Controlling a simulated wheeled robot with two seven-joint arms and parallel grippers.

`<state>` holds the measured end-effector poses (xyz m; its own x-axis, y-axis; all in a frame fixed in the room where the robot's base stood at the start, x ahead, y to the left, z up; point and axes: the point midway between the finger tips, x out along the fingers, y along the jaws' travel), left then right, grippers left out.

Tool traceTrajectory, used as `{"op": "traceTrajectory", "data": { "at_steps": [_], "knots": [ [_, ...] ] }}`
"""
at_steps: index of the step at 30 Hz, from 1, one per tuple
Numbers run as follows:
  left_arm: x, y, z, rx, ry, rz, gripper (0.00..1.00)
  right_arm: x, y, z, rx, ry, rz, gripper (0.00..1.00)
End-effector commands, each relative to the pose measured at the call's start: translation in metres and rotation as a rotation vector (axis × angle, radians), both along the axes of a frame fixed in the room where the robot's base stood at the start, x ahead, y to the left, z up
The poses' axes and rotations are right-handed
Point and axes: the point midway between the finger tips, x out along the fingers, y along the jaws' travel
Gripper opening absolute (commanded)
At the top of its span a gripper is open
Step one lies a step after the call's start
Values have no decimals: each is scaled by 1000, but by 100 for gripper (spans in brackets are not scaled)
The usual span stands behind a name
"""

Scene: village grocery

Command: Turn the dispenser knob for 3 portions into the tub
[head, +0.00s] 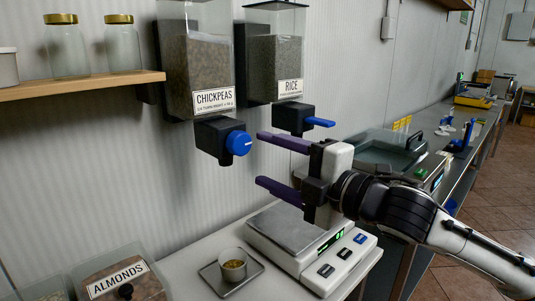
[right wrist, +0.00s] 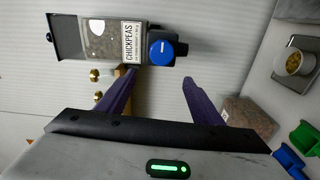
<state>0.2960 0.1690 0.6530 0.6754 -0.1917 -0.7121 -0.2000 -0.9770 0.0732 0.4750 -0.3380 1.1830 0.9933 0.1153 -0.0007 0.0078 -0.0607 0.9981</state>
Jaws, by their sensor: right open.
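The chickpeas dispenser (head: 197,70) hangs on the wall, with a round blue knob (head: 239,142) on its black outlet block. The knob's white mark points upright in the right wrist view (right wrist: 161,52). My right gripper (head: 261,160) is open and empty, its purple fingers pointing at the knob from the right, apart from it. In the right wrist view the knob lies just beyond the gap between the fingertips (right wrist: 160,78). The clear tub (head: 233,266), with some yellowish-brown contents, stands on a small grey tray (head: 215,284) below. It also shows in the right wrist view (right wrist: 300,62). My left gripper is out of view.
A rice dispenser (head: 276,65) with a blue lever (head: 320,122) hangs to the right. A scale (head: 310,245) stands below my right gripper. An almonds bin (head: 125,280) is at lower left. A wooden shelf (head: 80,86) with jars is at upper left.

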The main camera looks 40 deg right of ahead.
Motion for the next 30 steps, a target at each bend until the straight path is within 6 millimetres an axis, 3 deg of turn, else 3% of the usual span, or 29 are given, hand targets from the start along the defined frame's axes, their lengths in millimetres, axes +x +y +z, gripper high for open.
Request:
{"op": "traceTrajectory", "data": {
  "at_steps": [3, 6, 11, 14, 21, 25, 30],
  "knots": [
    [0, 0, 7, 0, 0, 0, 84, 11, 37, 7, -217, -32, 58, 60],
    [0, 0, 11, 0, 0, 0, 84, 16, 59, 7, -443, -69, 88, 60],
    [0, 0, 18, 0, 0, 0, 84, 17, 68, 1, -808, -125, 96, 60],
    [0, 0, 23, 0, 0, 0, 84, 14, 57, -2, -1035, -152, 81, 60],
    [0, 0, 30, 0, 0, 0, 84, -5, 1, -3, -1470, -171, 6, 60],
    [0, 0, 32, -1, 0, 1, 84, -15, -20, -2, -1585, -163, -21, 60],
    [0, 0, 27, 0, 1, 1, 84, -17, -28, -4, -1629, -160, -31, 60]
  ]
}}
